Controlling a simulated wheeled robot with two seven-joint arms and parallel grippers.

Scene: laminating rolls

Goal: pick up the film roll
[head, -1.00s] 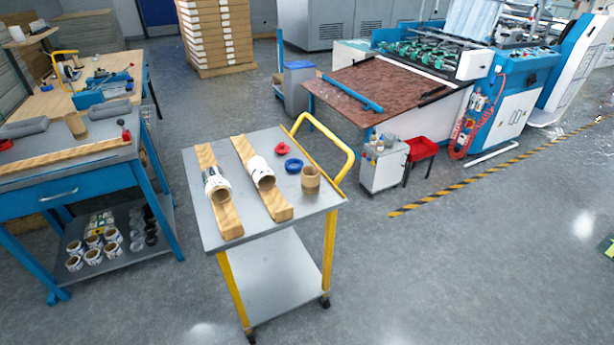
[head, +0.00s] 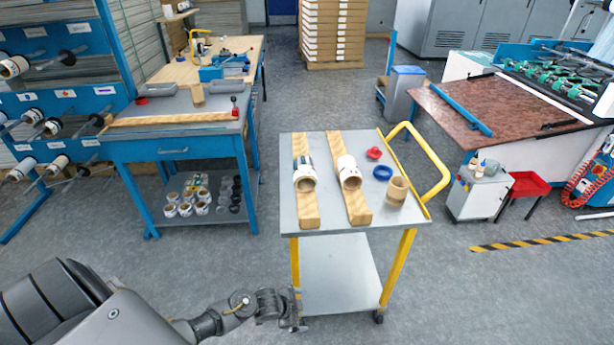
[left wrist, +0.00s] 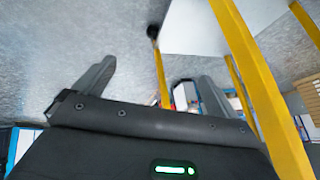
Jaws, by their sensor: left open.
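Two film rolls lie on wooden rails on top of the grey cart (head: 335,222). The left film roll (head: 304,177) is white with dark print at its far end. The right film roll (head: 349,173) is plain white, with its brown core facing me. My left gripper (head: 296,309) is low in front of the cart, below its top and apart from both rolls. In the left wrist view its two fingers (left wrist: 150,85) are spread with nothing between them, facing the cart's yellow legs (left wrist: 253,75). My right gripper is not in view.
The cart top also holds a red piece (head: 374,153), a blue ring (head: 382,173) and a brown core (head: 397,191). A yellow handle (head: 440,165) rises at its right. A blue workbench (head: 180,150) and a roll rack (head: 50,100) stand left.

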